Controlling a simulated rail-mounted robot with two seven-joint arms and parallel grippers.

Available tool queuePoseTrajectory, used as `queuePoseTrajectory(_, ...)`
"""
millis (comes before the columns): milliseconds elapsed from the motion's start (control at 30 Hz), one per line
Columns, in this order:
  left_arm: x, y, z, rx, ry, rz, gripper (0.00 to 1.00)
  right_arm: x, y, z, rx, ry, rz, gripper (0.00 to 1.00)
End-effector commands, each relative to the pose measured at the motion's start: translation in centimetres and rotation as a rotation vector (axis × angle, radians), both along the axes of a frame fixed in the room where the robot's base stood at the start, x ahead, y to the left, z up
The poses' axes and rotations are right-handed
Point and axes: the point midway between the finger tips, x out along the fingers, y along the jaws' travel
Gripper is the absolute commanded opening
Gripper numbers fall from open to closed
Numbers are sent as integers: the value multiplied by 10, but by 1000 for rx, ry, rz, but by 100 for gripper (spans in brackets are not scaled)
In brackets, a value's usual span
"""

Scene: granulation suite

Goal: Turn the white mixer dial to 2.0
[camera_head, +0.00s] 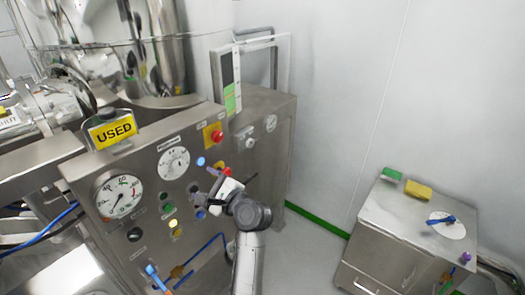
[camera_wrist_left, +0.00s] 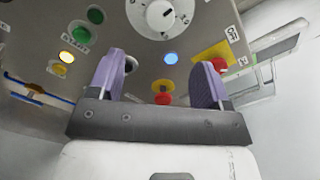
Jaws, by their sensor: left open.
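The white mixer dial (camera_head: 174,163) is a round scale with a knob at its centre, on the steel front panel. In the left wrist view the dial (camera_wrist_left: 160,14) is cut by the top edge, so its reading is not legible. My left gripper (camera_head: 208,184) is in front of the panel, below and right of the dial and apart from it. In the left wrist view its two purple fingers (camera_wrist_left: 157,82) stand wide apart with nothing between them. My right gripper is not in view.
A pressure gauge (camera_head: 119,195) sits left of the dial. A red button on yellow (camera_head: 216,135), a blue light (camera_head: 200,161) and a green button (camera_wrist_left: 95,15) are close by. A yellow USED sign (camera_head: 112,132) stands on top. A steel cabinet (camera_head: 405,225) stands at right.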

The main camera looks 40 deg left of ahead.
Motion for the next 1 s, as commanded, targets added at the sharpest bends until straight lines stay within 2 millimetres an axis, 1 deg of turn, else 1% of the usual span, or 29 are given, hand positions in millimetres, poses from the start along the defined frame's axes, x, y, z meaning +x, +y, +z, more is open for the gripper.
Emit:
queuePoseTrajectory(33,0,-10,-4,-3,-1,-1,72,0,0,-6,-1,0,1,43)
queuePoseTrajectory(67,0,-16,-4,-4,-1,-2,72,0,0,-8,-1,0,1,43)
queuePoseTrajectory(133,4,-17,11,56,56,-30,72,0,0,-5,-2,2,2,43)
queuePoseTrajectory(333,20,-23,44,264,259,-117,72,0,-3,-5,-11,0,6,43)
queuePoseTrajectory(567,35,-40,82,524,475,-169,72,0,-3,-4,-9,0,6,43)
queuePoseTrajectory(800,49,-68,115,810,694,-179,72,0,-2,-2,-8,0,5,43)
queuePoseTrajectory(1000,57,-94,134,1037,862,-162,72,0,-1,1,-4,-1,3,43)
